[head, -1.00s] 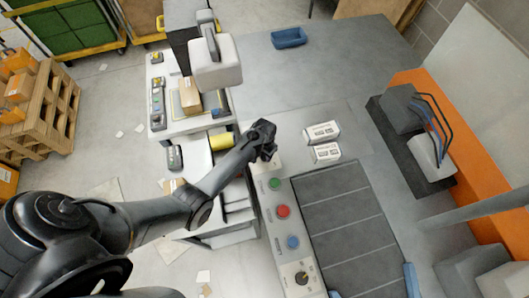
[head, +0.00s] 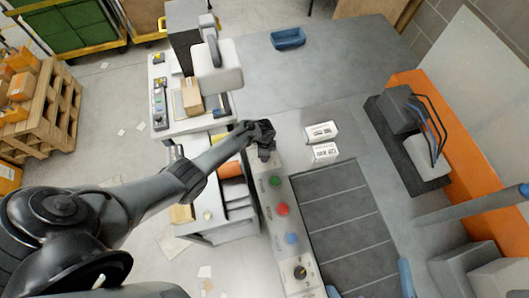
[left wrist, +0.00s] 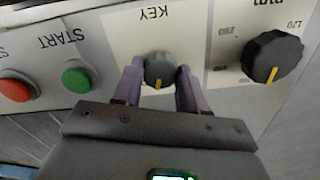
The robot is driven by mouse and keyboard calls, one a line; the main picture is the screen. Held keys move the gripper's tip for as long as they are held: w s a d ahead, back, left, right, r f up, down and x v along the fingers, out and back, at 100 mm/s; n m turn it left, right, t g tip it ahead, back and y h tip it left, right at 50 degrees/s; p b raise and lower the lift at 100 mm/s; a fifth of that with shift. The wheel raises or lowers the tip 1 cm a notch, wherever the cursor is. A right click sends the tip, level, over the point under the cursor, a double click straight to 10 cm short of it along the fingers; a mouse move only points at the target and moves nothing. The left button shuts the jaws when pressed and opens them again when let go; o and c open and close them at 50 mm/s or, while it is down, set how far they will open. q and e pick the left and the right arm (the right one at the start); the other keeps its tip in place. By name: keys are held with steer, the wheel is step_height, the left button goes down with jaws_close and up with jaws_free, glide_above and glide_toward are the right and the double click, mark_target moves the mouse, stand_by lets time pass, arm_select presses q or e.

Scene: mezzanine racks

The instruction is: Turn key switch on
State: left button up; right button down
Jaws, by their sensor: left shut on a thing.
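The key switch (left wrist: 158,70) is a dark round knob with a yellow mark, on a pale plate lettered KEY. In the left wrist view its yellow mark points toward the bottom of the picture. My left gripper (left wrist: 158,84) has one purple finger on each side of the knob and is shut on it. In the head view my left gripper (head: 264,150) is at the far end of the button panel (head: 267,198), and it hides the key switch there. My right gripper is not in view.
A green START button (left wrist: 75,79), a red button (left wrist: 14,88) and a larger dial (left wrist: 271,56) flank the key switch. In the head view a blue button (head: 291,238) and another knob (head: 300,272) sit nearer. White labelled boxes (head: 322,132) lie beyond, right of the gripper.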

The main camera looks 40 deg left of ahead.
arm_select(q)
steer(key=m, duration=0.5)
steer(key=shift+b, duration=0.3)
stand_by(0.4)
steer(key=o, duration=1.1)
steer(key=shift+c, duration=0.2)
steer(key=shift+r, duration=0.1)
step_height(320, 180, up, 11)
steer(key=p, duration=0.3)
steer(key=shift+f+p, duration=0.2)
steer(key=shift+p, duration=0.1)
